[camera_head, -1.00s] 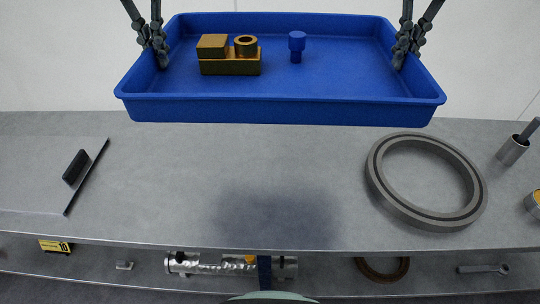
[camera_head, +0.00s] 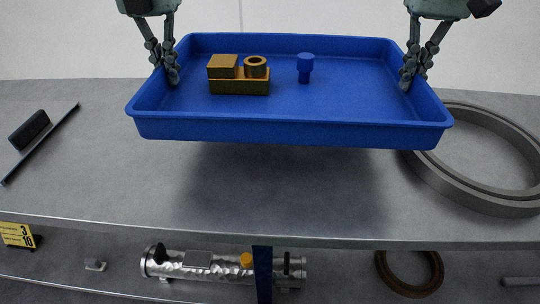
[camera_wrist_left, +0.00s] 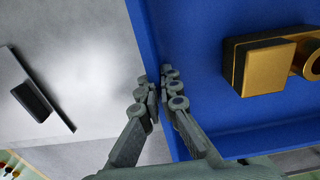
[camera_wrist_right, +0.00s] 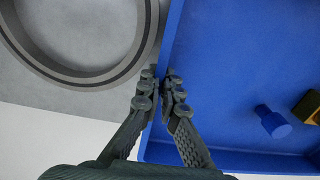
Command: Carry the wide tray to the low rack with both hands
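The wide blue tray (camera_head: 290,130) hangs level above the grey bench top in the head view. It carries a gold block part (camera_head: 239,76) and a blue knobbed peg (camera_head: 305,68), both upright inside. My left gripper (camera_head: 172,78) is shut on the tray's left wall, and my right gripper (camera_head: 408,82) is shut on its right wall. In the left wrist view the fingers (camera_wrist_left: 167,88) pinch the wall from both sides. In the right wrist view the fingers (camera_wrist_right: 157,88) do the same. I cannot tell which surface is the low rack.
A large grey ring (camera_head: 470,190) lies on the bench top (camera_head: 110,170) at the right, partly under the tray. A black-handled plate (camera_head: 40,140) lies at the left. A lower shelf (camera_head: 340,280) holds a silver cylinder (camera_head: 215,266), a brown ring (camera_head: 410,290) and a yellow number tag (camera_head: 17,235).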

